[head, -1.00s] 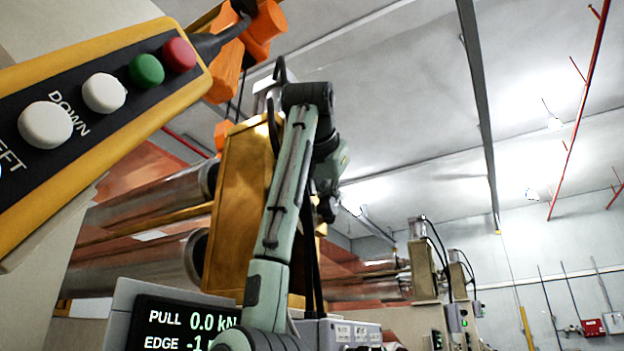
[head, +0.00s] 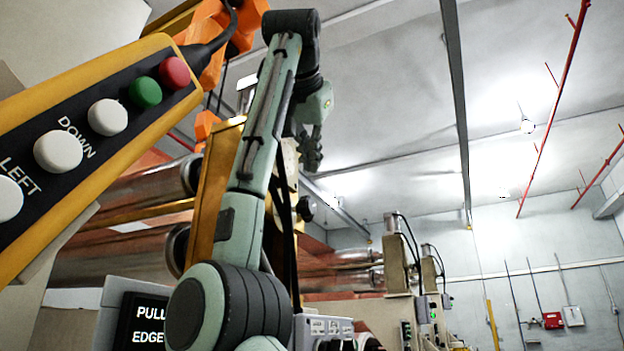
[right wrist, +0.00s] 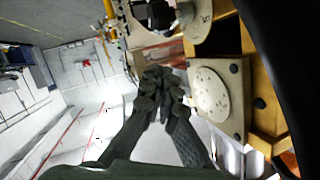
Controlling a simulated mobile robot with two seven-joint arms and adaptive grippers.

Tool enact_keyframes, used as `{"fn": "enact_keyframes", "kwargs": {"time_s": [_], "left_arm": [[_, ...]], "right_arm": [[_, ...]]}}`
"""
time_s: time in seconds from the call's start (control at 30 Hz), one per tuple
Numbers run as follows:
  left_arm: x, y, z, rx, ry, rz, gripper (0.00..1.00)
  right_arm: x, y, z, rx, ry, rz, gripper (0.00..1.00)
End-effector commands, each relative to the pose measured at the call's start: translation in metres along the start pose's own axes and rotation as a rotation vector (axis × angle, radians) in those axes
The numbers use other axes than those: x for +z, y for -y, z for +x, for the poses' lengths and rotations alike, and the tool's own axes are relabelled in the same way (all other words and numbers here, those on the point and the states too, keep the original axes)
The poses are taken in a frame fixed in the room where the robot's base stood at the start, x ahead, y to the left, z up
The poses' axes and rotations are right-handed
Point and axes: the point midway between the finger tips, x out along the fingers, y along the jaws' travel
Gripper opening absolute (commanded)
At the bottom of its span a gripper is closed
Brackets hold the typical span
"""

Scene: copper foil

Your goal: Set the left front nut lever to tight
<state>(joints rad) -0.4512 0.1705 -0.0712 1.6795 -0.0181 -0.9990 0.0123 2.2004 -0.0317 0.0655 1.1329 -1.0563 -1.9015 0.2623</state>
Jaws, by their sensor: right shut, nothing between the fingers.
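I cannot make out the left front nut lever in either view. My right gripper (head: 312,155) is raised beside the brass-coloured machine frame (head: 212,190) in the head view. In the right wrist view its dark fingers (right wrist: 160,88) are together with nothing between them. A pale round disc with small holes (right wrist: 212,95) on a square plate lies to the right of the fingertips in that view, apart from them as seen. My left gripper is not in view.
A yellow pendant with coloured buttons (head: 108,118) fills the left of the head view, close by. A display (head: 140,318) and a grey box with outlets (head: 325,328) stand low. Metal rolls (head: 130,255) lie behind. Open room shows at the right.

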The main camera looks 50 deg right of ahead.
Motion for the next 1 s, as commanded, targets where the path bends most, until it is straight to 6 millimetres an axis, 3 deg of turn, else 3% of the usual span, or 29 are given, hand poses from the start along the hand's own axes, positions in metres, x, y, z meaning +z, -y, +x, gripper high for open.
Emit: {"fn": "enact_keyframes", "kwargs": {"time_s": [0.23, 1.0], "left_arm": [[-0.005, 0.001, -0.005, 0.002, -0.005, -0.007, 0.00], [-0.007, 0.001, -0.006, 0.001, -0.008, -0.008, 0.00]], "right_arm": [[0.001, 0.000, -0.022, 0.000, -0.001, -0.001, 0.00], [0.001, 0.000, -0.023, 0.000, -0.001, 0.000, 0.00]]}}
